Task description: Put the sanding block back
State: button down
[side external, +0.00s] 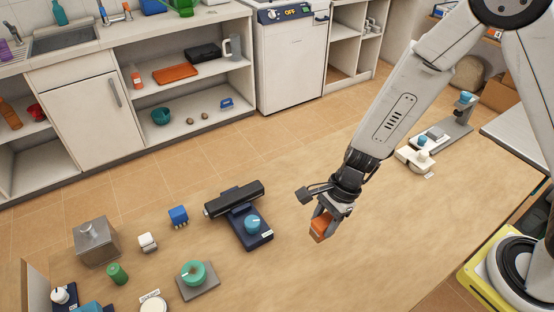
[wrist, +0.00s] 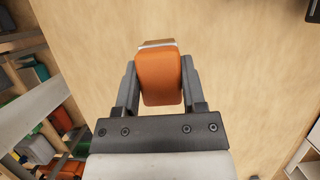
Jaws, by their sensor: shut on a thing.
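The orange block, which looks like the sanding block (side external: 319,229), is held between the fingers of my gripper (side external: 324,218) over the right-middle part of the wooden table (side external: 385,225). In the wrist view the orange block (wrist: 160,80) sits between the two dark fingers (wrist: 160,68), with a pale strip along its far edge. My gripper is shut on it. Bare table shows around it there. I cannot tell exactly how high it is above the table, and no place marked for it is clear to me.
A dark device with a blue knob (side external: 252,224) stands left of my gripper. Farther left are a blue block (side external: 178,216), a small white block (side external: 147,242), a metal box (side external: 98,241) and a green cylinder (side external: 117,273). A white device (side external: 414,160) stands right. Table around my gripper is clear.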

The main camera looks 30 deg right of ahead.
jog(key=shift+w+a+f, duration=0.35)
jog(key=shift+w+f, duration=0.65)
jog(key=shift+w+a+f, duration=0.35)
jog(key=shift+w+f, duration=0.65)
jog(key=shift+f, duration=0.05)
jog(key=shift+w+a+f, duration=0.35)
jog(key=shift+w+f, duration=0.65)
jog(key=shift+w+a+f, duration=0.1)
jog(key=shift+w+f, duration=0.15)
jog(key=shift+f, duration=1.6)
jog(key=shift+f, duration=0.1)
jog(key=shift+c, duration=0.8)
grip_release()
jog(key=v, duration=1.2)
